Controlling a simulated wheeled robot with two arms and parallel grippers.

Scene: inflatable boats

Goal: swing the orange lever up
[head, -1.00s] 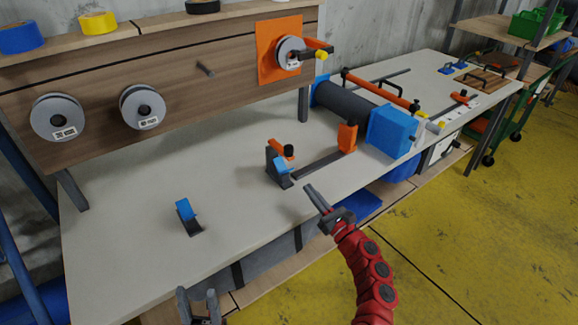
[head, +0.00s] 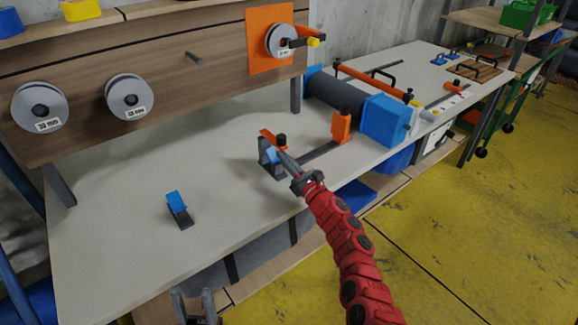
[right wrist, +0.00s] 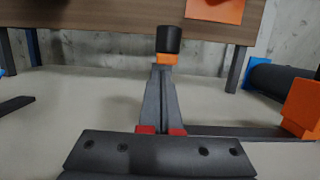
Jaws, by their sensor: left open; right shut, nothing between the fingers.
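The orange lever (head: 267,136) with a black knob (head: 281,140) sits on a dark bracket (head: 265,158) with a blue part, on the workbench. In the right wrist view the black knob (right wrist: 168,40) and a bit of the orange lever (right wrist: 166,59) show just past my fingertips. My right gripper (head: 281,156) is shut and empty, its tips at the bracket close below the knob; I cannot tell whether they touch the lever. The tips hide part of the blue part. My left gripper (head: 194,294) is open and empty, low at the bench's front edge.
A dark bar runs from the bracket to an orange block (head: 341,126). A blue-ended roller machine (head: 386,122) stands to the right. A small blue clip (head: 177,205) lies on the left bench. A wooden back panel (head: 180,80) holds spools. The bench's left part is mostly clear.

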